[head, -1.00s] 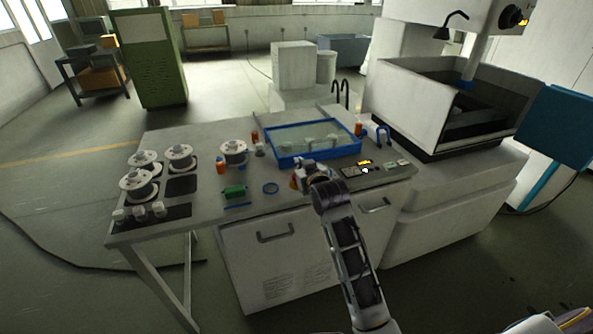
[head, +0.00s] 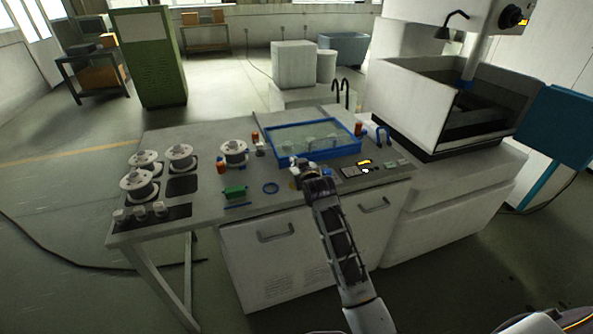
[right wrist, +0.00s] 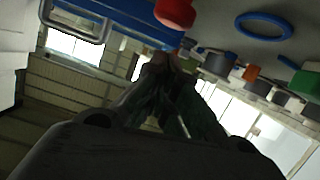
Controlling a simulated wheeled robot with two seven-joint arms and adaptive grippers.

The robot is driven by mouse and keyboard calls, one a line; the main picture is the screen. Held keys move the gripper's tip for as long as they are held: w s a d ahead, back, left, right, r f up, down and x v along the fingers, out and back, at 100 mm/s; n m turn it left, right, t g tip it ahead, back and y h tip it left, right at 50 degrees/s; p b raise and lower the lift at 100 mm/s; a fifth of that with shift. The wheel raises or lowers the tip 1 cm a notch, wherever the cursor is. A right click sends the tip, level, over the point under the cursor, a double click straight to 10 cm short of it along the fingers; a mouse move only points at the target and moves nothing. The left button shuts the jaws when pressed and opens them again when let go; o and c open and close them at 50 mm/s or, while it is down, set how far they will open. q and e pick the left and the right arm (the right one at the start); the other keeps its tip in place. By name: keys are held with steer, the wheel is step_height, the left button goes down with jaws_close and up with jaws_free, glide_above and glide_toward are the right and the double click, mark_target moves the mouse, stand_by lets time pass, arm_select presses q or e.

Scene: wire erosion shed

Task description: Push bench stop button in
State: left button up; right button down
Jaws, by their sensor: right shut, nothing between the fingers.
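The red stop button (right wrist: 175,12) shows at the top of the right wrist view, just beyond my fingertips, with a gap between them in the picture. In the head view only a small yellowish patch (head: 292,185) shows at its place on the bench front; my gripper seems to hide the red cap. My right gripper (head: 298,164) is over the bench, near the front edge of the blue tray. In the right wrist view its fingers (right wrist: 165,62) are together and empty. Whether they touch the button I cannot tell. My left gripper is not in view.
A blue ring (head: 271,187) lies left of my gripper. The blue-rimmed tray (head: 335,155) is behind it, and a control panel (head: 376,169) is to its right. White spools (head: 233,148) and a green block (head: 234,191) stand on the left part of the bench.

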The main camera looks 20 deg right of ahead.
steer(key=shift+s+d+f, duration=0.1)
steer(key=shift+d+f, duration=0.05)
steer(key=shift+f, duration=0.8)
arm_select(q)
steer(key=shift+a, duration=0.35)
arm_select(e)
steer(key=shift+f, duration=0.15)
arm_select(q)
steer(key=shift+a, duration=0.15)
